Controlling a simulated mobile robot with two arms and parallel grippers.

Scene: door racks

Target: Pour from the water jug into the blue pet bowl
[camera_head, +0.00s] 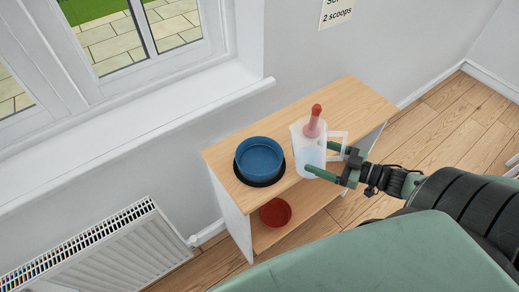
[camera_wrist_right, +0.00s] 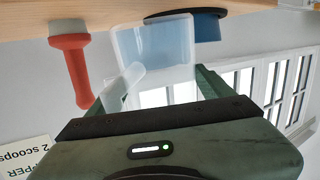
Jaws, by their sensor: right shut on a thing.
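The water jug (camera_head: 306,150) is clear and pale, with a handle on its right side, and looks upright at the front of the wooden top. It also shows in the right wrist view (camera_wrist_right: 165,50), which is upside down. My right gripper (camera_head: 319,159) is shut on the jug, one finger on each side. I cannot tell whether the jug's base touches the top. The blue pet bowl (camera_head: 260,157) sits on a dark round mat (camera_head: 264,184) left of the jug, a small gap apart. It is partly hidden behind the jug in the wrist view (camera_wrist_right: 207,28). My left gripper is out of view.
A red upright object with a rounded knob (camera_head: 315,118) stands close behind the jug. A red bowl (camera_head: 275,212) is on the lower shelf. The wooden top (camera_head: 355,100) is clear at the back right. A window sill (camera_head: 130,115) and radiator (camera_head: 105,255) lie to the left.

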